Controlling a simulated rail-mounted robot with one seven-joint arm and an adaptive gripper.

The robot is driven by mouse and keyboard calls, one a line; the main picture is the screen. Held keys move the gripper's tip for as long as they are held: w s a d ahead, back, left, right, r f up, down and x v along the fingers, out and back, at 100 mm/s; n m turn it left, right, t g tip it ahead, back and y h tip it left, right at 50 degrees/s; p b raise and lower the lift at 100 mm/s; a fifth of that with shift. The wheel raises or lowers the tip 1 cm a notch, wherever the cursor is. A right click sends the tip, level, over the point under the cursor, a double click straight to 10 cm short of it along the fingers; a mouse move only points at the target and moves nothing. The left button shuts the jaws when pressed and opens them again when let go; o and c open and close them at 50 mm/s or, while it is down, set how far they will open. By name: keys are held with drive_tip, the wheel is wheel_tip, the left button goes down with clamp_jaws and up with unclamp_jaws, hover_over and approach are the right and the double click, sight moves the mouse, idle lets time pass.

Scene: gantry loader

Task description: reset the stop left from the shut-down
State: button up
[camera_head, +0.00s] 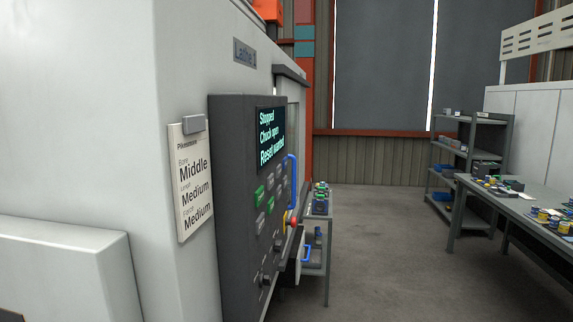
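The lathe's dark control panel (232,200) stands on the side of a large white machine, seen at a steep angle. Its screen (271,138) reads "Stopped", "Chuck open", "Reset wanted". Below the screen are several grey and green buttons (259,196); their labels are too small to read. A red mushroom-shaped stop button (292,221) with yellow beneath it sticks out at the panel's far edge. I cannot tell whether it is pressed in. Dark knobs (266,280) sit low on the panel. My gripper is not in view.
A card (192,180) reading "Middle, Medium, Medium" hangs beside the panel. A blue handle (292,180) stands out just beyond it. A small cart (327,255) stands behind. A workbench (492,200) with parts and a shelf (470,127) are at right. The floor between is clear.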

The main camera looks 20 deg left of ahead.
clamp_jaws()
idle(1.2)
